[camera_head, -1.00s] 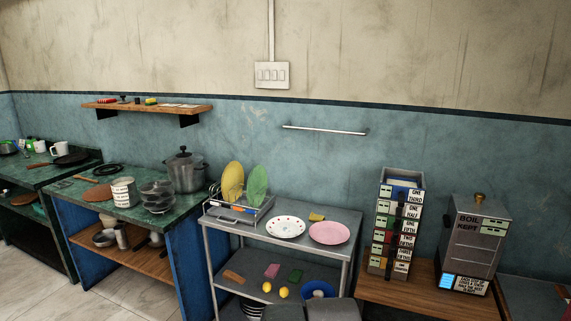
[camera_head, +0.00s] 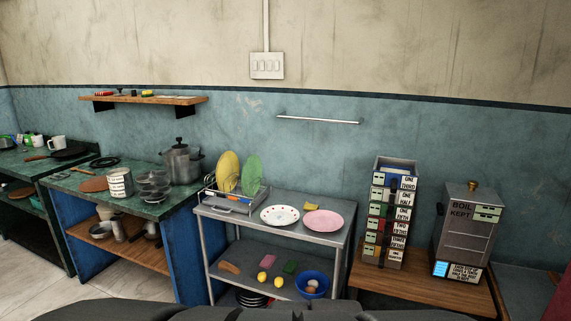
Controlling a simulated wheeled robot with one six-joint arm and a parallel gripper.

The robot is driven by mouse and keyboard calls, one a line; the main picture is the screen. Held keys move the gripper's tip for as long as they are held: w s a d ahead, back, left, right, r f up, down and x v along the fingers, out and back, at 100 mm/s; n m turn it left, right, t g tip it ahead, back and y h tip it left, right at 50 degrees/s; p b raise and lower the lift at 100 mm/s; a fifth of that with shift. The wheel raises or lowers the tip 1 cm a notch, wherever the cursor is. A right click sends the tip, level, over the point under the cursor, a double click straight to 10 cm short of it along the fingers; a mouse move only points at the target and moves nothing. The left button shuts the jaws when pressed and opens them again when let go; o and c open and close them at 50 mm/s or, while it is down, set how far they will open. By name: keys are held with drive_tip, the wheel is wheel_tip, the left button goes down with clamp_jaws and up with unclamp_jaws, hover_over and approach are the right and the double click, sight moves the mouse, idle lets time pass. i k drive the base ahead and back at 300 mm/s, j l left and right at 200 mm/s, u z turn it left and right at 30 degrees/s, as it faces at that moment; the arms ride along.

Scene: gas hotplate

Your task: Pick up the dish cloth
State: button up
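I cannot make out a dish cloth for certain. A small yellow item (camera_head: 311,206), cloth or sponge, lies at the back of the metal rack's top shelf (camera_head: 325,235), behind the plates. A flat pale item (camera_head: 180,98) lies on the wooden wall shelf (camera_head: 125,100), too small to identify. A red thing (camera_head: 551,300) is partly cut off at the lower right edge. My gripper cannot be made out; only dark parts of my own body show along the bottom edge.
The rack holds a dish rack (camera_head: 232,204) with upright plates, a white plate (camera_head: 279,215) and a pink plate (camera_head: 323,221). Below sit a blue bowl (camera_head: 313,278) and lemons (camera_head: 262,277). Counters with pots stand left; a drawer tower (camera_head: 388,215) and boiler (camera_head: 465,235) stand right.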

sight(308, 206)
drive_tip(key=i+u, duration=0.3)
drive_tip(key=i, duration=1.6)
